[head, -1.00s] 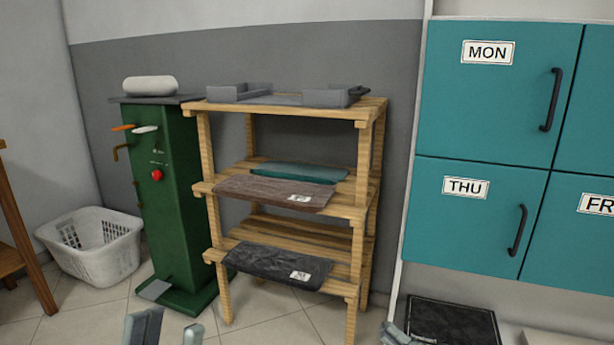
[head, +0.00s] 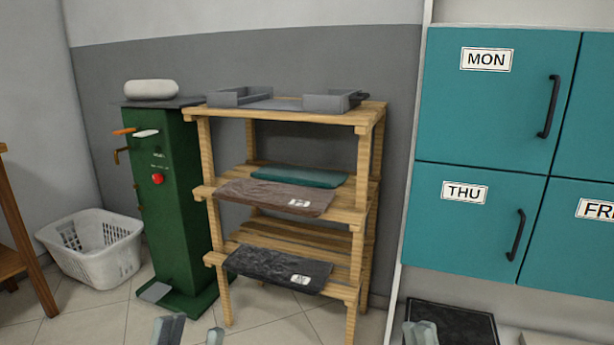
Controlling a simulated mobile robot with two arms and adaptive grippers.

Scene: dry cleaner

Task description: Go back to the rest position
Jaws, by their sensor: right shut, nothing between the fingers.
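My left gripper (head: 191,333) shows at the bottom edge, left of centre. Its two fingertips stand apart with a gap of floor between them, so it is open and empty. My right gripper (head: 420,333) shows at the bottom edge, right of centre. Its fingers are together with nothing between them. Both grippers are cut off by the picture's lower edge, and neither touches anything that I can see.
A wooden rack (head: 290,117) with folded garments stands ahead. A green machine (head: 165,215) and a white basket (head: 95,255) are to its left. Teal lockers (head: 490,125) fill the right, above a black mat (head: 455,322). Bare floor lies before the rack.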

